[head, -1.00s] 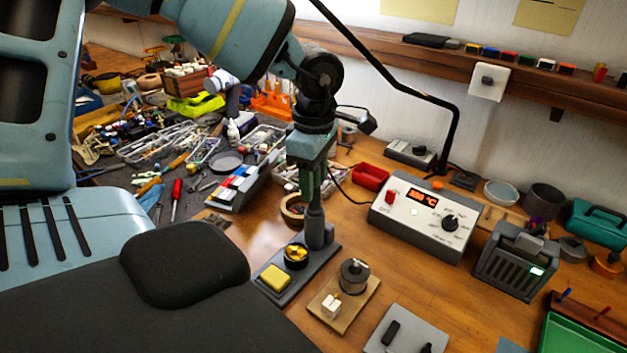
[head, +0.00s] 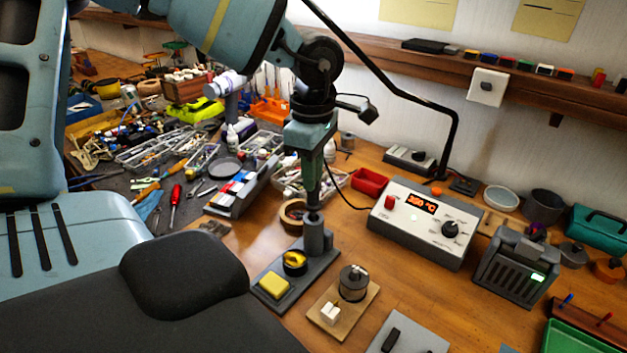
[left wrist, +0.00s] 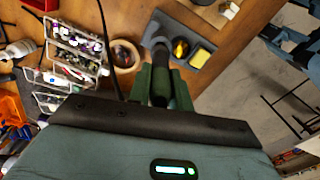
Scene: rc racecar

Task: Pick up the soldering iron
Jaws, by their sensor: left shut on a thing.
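My left gripper (head: 313,185) is shut on the soldering iron (head: 313,213), holding it upright with the narrow end down. The iron's lower part shows just below the fingers, at the top of the grey holder tube of the stand (head: 325,262); I cannot tell whether its tip is still inside. In the left wrist view the green fingers (left wrist: 162,88) close around the dark iron (left wrist: 159,74), with the stand (left wrist: 205,38) beyond. The stand carries a yellow sponge (head: 273,286) and a round cup of brass wool (head: 295,262). My right gripper is not in view.
A soldering station (head: 425,220) with a lit display stands to the right. A tape roll (head: 292,212) is behind the stand, and a small wooden board (head: 335,318) is in front. Tools crowd the left. A black lamp arm (head: 400,85) crosses behind my gripper.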

